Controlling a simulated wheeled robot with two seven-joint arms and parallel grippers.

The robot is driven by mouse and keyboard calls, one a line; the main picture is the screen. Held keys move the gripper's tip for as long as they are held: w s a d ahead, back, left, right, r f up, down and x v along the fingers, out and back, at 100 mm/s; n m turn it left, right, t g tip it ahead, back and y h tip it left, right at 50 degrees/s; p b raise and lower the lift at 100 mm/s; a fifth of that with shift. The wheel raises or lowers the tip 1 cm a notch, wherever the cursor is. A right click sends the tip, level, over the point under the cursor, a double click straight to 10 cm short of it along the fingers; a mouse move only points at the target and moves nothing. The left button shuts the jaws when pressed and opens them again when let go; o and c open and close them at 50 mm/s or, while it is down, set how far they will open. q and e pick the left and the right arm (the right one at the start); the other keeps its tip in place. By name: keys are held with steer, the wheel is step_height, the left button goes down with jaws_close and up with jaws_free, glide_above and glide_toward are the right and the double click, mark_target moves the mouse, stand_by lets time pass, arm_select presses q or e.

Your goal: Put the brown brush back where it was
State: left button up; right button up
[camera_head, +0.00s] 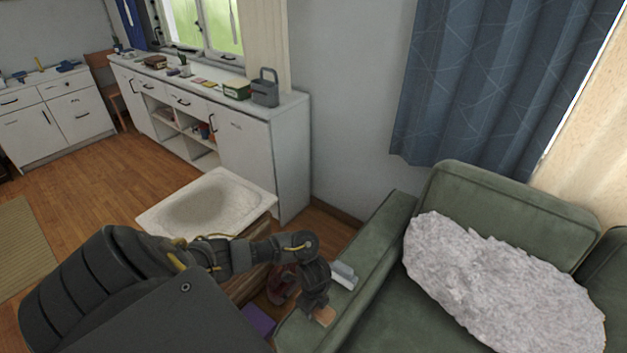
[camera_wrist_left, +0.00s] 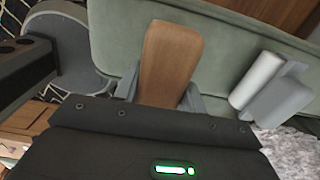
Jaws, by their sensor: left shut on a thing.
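My left gripper (camera_head: 316,303) is over the green sofa's left armrest (camera_head: 372,247) and is shut on the brown brush (camera_head: 323,316). In the left wrist view, the brush's flat wooden part (camera_wrist_left: 170,60) sticks out from between the grey fingers (camera_wrist_left: 162,98), with the green upholstery behind it. Its lower end is hidden by the gripper body, and no bristles show. I cannot tell whether the brush touches the armrest. My right gripper is not in view.
A light grey object (camera_head: 343,274) lies on the armrest close by my gripper; it also shows in the left wrist view (camera_wrist_left: 266,88). A fluffy grey cushion (camera_head: 500,285) lies on the sofa. A white-topped stand (camera_head: 160,221) and a white cabinet (camera_head: 245,150) stand left.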

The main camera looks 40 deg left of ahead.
arm_select(q)
steer(key=shift+w+a+f, duration=0.25)
steer(key=shift+f, duration=1.7)
steer(key=shift+f+b, duration=0.1)
steer(key=shift+b, duration=0.2)
steer(key=shift+f, duration=0.15)
steer(key=o, duration=1)
steer(key=shift+c, duration=0.2)
